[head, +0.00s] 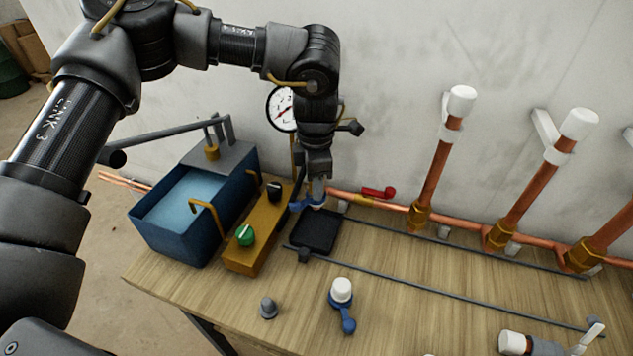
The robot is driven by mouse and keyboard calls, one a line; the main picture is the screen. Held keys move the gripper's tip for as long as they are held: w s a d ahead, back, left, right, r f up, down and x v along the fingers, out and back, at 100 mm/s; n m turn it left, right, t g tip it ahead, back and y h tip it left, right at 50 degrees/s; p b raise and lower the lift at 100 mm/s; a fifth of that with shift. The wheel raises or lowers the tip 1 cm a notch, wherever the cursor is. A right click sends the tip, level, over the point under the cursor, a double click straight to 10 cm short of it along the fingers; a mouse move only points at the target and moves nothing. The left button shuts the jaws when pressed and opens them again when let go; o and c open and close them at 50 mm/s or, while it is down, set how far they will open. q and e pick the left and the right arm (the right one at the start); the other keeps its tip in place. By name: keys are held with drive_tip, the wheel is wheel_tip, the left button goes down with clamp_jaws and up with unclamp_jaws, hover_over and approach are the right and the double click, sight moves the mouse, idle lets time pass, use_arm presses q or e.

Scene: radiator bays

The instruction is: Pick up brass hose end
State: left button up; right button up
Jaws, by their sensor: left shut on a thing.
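My left gripper (317,190) points down at the back of the bench, beside the left end of the copper pipe. It is shut on a small piece with a blue lever (302,204), just above a black square tray (322,231). The fingers hide much of this piece, and I cannot make out a brass hose end in it. A brass-coloured fitting (211,153) sits on top of the blue water tank. My right gripper is not in view.
The blue tank (176,240) and a brass-coloured block with knobs (246,262) stand left of the tray. A white-capped blue-lever valve (341,292) and a grey cone (268,308) stand in front. Copper risers (437,170) stand behind right. Mid-right bench is mostly clear, crossed by thin rails.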

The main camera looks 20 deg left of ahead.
use_arm(q)
drive_tip(key=shift+r+p, duration=0.4)
drive_tip(key=shift+r, duration=0.15)
drive_tip(key=r+p, duration=0.2)
drive_tip(key=r, duration=0.1)
drive_tip(key=shift+s+d+r+p, duration=0.1)
drive_tip(key=shift+s+r+p, duration=0.1)
drive_tip(key=shift+s+p, duration=0.2)
drive_tip(key=s+d+r+p, duration=0.1)
drive_tip(key=s+r+p, duration=0.1)
drive_tip(key=s+r, duration=0.2)
drive_tip(key=s+d+r+p, duration=0.1)
drive_tip(key=s+r, duration=0.3)
drive_tip(key=s, duration=0.5)
drive_tip(key=shift+d+r+p, duration=0.3)
drive_tip(key=shift+d+p, duration=0.05)
drive_tip(key=shift+p, duration=0.45)
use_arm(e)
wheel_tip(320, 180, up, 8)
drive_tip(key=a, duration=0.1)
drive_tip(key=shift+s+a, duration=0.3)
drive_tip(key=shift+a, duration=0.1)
use_arm(q)
drive_tip(key=shift+r, duration=0.1)
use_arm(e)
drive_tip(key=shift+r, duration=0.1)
